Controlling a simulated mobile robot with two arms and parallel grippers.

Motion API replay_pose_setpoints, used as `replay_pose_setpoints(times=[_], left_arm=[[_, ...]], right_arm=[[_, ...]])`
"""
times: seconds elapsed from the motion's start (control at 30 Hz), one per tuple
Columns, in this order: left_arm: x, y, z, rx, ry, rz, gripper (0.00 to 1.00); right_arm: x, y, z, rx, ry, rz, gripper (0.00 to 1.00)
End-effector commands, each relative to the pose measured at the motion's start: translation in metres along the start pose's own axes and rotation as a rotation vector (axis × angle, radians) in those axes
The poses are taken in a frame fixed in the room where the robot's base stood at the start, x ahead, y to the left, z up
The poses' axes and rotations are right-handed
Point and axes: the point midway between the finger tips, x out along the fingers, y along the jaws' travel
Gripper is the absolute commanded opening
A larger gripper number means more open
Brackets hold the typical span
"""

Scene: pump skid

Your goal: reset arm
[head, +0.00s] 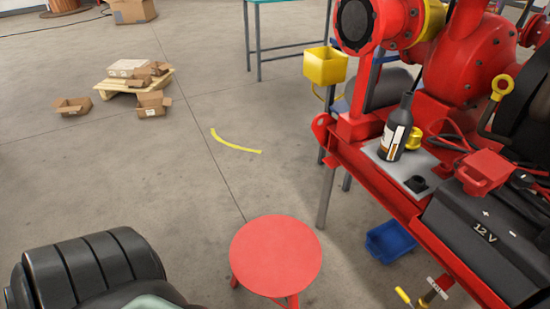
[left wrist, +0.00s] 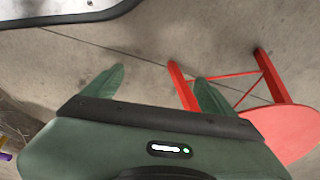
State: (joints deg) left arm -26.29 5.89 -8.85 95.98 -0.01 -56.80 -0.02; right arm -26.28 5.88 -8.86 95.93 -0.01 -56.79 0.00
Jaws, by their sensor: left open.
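My left gripper (left wrist: 158,78) shows in the left wrist view with its two green fingers spread apart and nothing between them. Bare concrete floor lies behind the fingers. The red round stool (left wrist: 285,128) is at the right of that view, and one of its legs appears behind the right finger; I cannot tell how far apart they are. In the head view, a black ribbed part of my left arm fills the bottom left corner, to the left of the stool (head: 276,255). The left fingers are not seen there. My right gripper is in neither view.
The red pump skid (head: 385,180) stands at the right, bearing a dark bottle (head: 395,130) and a 12 V battery (head: 480,235). A blue bin (head: 390,241) sits below it. A pallet (head: 133,82) with cardboard boxes is at the back left. The floor between is mostly clear.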

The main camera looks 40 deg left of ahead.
Motion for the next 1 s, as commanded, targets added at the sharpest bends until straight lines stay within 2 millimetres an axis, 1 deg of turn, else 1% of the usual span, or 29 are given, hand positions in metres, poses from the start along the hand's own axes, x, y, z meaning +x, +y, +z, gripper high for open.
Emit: replay_pose_setpoints(times=[0.53, 0.63, 0.67, 0.77, 0.87, 0.9, 0.97, 1.0], left_arm=[[0.000, 0.000, 0.001, 0.000, -0.002, 0.001, 0.86], [-0.001, 0.001, 0.007, 0.001, -0.012, 0.002, 0.86], [0.000, 0.001, 0.012, 0.002, -0.019, 0.002, 0.86], [0.002, 0.002, 0.033, 0.006, -0.040, 0.004, 0.86], [0.003, 0.003, 0.067, 0.012, -0.065, 0.007, 0.86], [0.002, 0.004, 0.082, 0.014, -0.075, 0.008, 0.86], [0.000, 0.004, 0.104, 0.017, -0.087, 0.009, 0.86], [-0.003, 0.004, 0.119, 0.019, -0.095, 0.010, 0.86]], right_arm=[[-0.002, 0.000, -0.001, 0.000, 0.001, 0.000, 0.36], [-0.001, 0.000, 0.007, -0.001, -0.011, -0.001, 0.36], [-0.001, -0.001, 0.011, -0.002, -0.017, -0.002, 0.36], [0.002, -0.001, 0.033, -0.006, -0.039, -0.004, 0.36], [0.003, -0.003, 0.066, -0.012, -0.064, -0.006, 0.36], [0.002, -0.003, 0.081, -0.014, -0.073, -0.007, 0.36], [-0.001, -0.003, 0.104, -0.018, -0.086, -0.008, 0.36], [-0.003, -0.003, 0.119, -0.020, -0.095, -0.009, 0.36]])
